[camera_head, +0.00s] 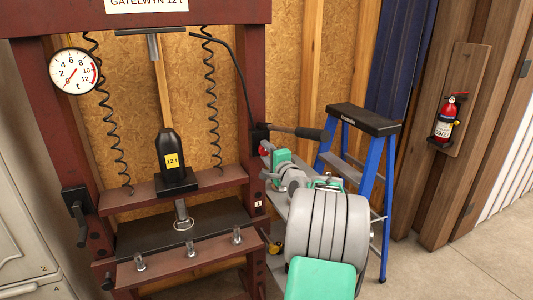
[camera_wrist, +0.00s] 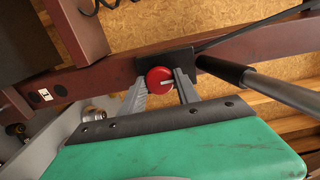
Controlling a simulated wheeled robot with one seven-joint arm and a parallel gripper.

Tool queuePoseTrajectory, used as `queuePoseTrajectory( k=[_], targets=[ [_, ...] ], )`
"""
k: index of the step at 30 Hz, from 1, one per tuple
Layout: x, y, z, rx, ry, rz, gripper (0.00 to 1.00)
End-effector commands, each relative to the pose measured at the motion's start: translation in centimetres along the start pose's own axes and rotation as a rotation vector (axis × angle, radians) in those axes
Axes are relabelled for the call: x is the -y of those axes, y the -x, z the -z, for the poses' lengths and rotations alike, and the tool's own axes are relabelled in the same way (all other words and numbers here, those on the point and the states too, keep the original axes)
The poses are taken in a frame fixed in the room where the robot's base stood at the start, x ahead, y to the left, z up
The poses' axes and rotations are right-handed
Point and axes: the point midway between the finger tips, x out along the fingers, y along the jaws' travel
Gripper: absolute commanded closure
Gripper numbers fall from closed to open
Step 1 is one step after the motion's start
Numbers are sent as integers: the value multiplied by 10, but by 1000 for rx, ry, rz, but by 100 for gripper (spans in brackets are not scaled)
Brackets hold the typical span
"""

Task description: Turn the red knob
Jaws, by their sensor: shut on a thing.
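The red knob (camera_wrist: 160,80) is round with a pale pointer line that lies close to level in the wrist view. It sits on the front of a black block (camera_wrist: 181,62) on the press's right post. My gripper (camera_wrist: 161,84) has one finger on each side of the knob and is shut on it. In the head view my gripper (camera_head: 266,150) reaches the right post from the right. A small red patch of the knob (camera_head: 265,145) shows there, partly hidden by my gripper.
A black lever handle (camera_head: 297,131) sticks out right from the block, just above my gripper. The dark red press (camera_head: 250,60) with a dial gauge (camera_head: 75,71) stands left. A blue stepladder (camera_head: 386,190) stands close behind my arm. A fire extinguisher (camera_head: 445,120) hangs at right.

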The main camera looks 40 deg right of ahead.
Motion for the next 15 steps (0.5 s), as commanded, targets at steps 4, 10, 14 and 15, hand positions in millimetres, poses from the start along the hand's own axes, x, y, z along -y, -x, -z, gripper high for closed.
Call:
queuePoseTrajectory(
  k=[4, 10, 14, 15],
  targets=[
    [0, 0, 0, 0, 0, 0, 92],
    [0, 0, 0, 0, 1, -1, 100],
    [-1, 0, 0, 0, 11, 0, 100],
    [-2, 0, 0, 0, 17, 0, 100]
  ],
)
